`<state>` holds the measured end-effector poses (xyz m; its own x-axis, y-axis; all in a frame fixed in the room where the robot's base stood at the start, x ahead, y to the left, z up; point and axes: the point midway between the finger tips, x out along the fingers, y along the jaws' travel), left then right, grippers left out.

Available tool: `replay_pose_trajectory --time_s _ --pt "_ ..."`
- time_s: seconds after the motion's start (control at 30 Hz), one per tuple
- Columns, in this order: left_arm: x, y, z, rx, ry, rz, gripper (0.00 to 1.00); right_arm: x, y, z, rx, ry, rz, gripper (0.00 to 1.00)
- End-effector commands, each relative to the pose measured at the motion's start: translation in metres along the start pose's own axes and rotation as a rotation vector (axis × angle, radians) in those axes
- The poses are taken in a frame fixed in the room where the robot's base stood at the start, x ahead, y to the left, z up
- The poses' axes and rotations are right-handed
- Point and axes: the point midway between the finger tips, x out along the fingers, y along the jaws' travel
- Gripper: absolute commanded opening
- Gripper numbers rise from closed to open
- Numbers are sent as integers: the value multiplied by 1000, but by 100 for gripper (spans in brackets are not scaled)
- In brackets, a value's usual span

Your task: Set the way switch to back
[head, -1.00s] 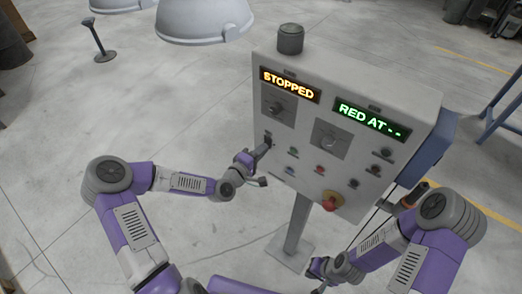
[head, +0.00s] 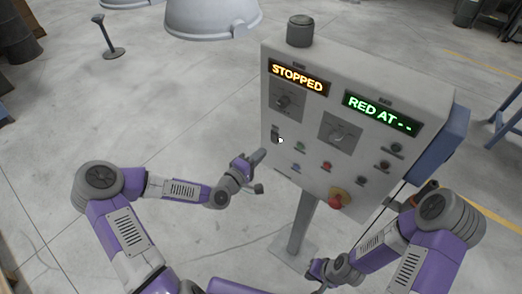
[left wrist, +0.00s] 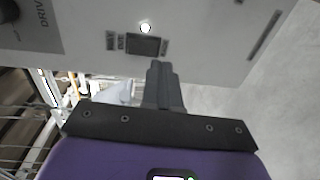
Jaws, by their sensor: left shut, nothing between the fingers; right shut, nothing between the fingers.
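The way switch (head: 276,132) is a small dark rocker at the left edge of the grey control panel (head: 318,165). In the left wrist view the switch (left wrist: 144,45) shows as a dark rectangle with small labels at its sides, too blurred to read surely. A small white lamp (left wrist: 145,27) glows beside it. I cannot tell which way the switch is set. My left gripper (head: 262,153) is shut and empty, just left of and below the switch, apparently apart from it; its fingers also show in the left wrist view (left wrist: 159,68). My right gripper (head: 318,268) is shut and empty, low by the post.
The panel carries a STOPPED display (head: 299,78), a RED AT display (head: 381,114), two large knobs, several small buttons and a red mushroom button (head: 336,201). A grey hood (head: 212,17) hangs at the top.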

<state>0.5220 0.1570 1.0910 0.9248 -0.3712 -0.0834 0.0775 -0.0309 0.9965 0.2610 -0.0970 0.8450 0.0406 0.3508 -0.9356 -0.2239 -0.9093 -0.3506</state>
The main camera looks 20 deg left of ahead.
Motion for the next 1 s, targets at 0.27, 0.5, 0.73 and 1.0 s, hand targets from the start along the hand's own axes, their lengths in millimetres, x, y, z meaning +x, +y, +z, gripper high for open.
replay_pose_trajectory --time_s 0.27,0.5,0.73,1.0 --pt "-64 -14 -1 0 3 -4 0 6 3 0 1 0 0 0" --pt "-89 -19 0 1 1 -1 0 7 3 0 1 0 0 0" --pt "-92 -19 0 1 0 -1 0 7 3 0 1 0 0 0" --pt "-92 -19 0 1 0 -1 0 7 3 0 1 0 0 0"
